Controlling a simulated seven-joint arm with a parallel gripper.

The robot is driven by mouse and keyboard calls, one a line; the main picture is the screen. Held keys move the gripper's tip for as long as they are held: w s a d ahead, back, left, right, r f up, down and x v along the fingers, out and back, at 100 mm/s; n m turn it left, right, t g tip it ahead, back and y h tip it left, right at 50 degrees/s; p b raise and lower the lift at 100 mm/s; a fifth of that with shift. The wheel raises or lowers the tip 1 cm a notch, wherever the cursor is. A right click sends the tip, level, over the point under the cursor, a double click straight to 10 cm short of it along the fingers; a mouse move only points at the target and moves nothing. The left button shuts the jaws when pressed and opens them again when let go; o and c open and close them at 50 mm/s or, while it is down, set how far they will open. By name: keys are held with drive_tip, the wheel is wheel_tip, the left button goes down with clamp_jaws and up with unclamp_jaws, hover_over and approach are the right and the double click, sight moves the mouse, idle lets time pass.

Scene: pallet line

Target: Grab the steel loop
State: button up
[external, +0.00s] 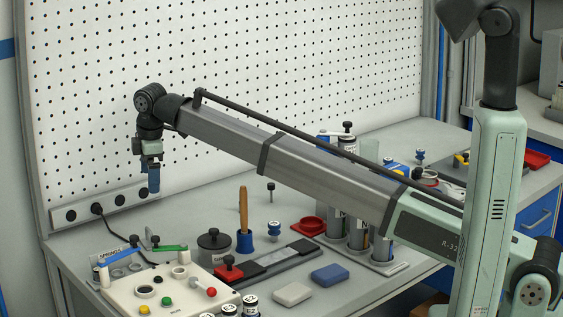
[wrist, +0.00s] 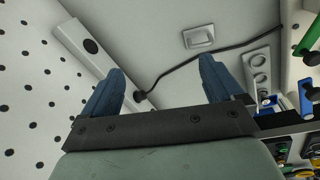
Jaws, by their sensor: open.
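A small pale metal plate with a loop-like handle (wrist: 198,37) lies on the grey bench top (wrist: 175,22) near the top middle of the wrist view; it looks like the steel loop. I cannot make it out in the external view. My gripper (wrist: 162,68) has its two blue fingers spread wide with nothing between them. In the wrist view the loop shows beyond the fingertips, nearer the right finger and not touching it. In the external view my gripper (external: 152,182) hangs above the back left of the bench, close to the pegboard.
A socket strip (external: 105,205) runs along the pegboard's foot; a black cable (wrist: 185,62) crosses the bench beside the loop. A control box (external: 160,294) with green and blue levers stands in front. Jars, a screwdriver and cans crowd the middle.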

drive_tip(key=n+g+h, duration=0.1)
drive_tip(key=n, duration=0.1)
hover_over(147, 234)
drive_tip(key=w+a, duration=0.1)
drive_tip(key=a, duration=0.1)
drive_tip(key=f, duration=0.9)
drive_tip(key=shift+w+d+f, duration=0.1)
drive_tip(key=shift+d, duration=0.25)
drive_tip(key=shift+w+d+f, duration=0.1)
drive_tip(key=shift+d+f, duration=0.1)
drive_tip(key=shift+f, duration=1.1)
drive_tip(key=shift+w+d+f, duration=0.1)
drive_tip(key=shift+d+f, duration=0.05)
drive_tip(key=shift+f, duration=1.1)
drive_tip(key=shift+c, duration=0.2)
drive_tip(key=c, duration=1.2)
drive_tip(key=shift+o, duration=0.2)
drive_tip(key=shift+r, duration=0.15)
